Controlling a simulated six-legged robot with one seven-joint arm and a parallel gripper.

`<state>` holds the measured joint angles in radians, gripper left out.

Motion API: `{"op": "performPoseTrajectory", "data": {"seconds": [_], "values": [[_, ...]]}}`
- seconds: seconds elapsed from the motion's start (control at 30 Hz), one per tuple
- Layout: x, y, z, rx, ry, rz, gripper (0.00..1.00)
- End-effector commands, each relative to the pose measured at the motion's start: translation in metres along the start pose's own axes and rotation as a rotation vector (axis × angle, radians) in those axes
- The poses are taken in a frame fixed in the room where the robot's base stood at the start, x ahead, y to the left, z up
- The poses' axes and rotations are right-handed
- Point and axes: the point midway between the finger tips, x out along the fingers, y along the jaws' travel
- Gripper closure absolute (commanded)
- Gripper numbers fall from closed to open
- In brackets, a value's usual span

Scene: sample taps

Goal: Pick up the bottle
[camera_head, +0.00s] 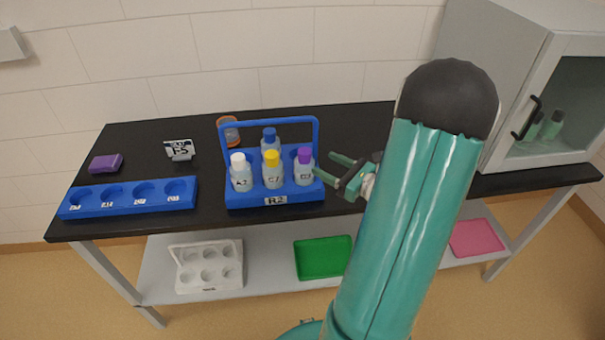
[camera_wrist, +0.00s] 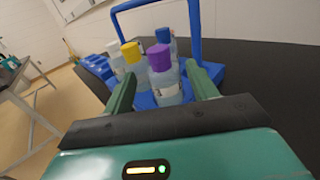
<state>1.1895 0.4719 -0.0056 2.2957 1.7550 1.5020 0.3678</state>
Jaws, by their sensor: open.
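A blue carrier with a handle (camera_head: 275,199), labelled R2, stands on the black bench and holds several bottles. In its front row are a white-capped bottle (camera_head: 241,174), a yellow-capped bottle (camera_head: 272,171) and a purple-capped bottle (camera_head: 304,168). A blue-capped bottle (camera_head: 270,140) stands behind them. My gripper (camera_head: 333,168) is open, just right of the purple-capped bottle. In the wrist view the purple-capped bottle (camera_wrist: 163,76) shows ahead, between the lines of my two fingers (camera_wrist: 162,86). I cannot tell how far it reaches between them. The task does not say which bottle.
A blue four-hole rack (camera_head: 128,199) lies left on the bench, near a purple block (camera_head: 106,163) and a small label stand (camera_head: 180,150). An orange container (camera_head: 229,130) stands behind the carrier. A cabinet (camera_head: 545,90) stands right. The lower shelf holds a white carrier (camera_head: 207,267) and green tray (camera_head: 323,258).

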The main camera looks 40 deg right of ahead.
Motion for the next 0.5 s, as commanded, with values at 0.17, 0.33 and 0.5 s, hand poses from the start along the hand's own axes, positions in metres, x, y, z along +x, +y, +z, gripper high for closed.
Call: {"op": "performPoseTrajectory", "data": {"seconds": [0.17,0.33,0.5], "values": [[0.026,0.001,0.000,0.000,0.000,0.004,0.42],[0.038,0.001,0.001,-0.001,0.000,0.006,0.42],[0.063,0.002,0.003,0.000,0.000,0.008,0.42]]}}
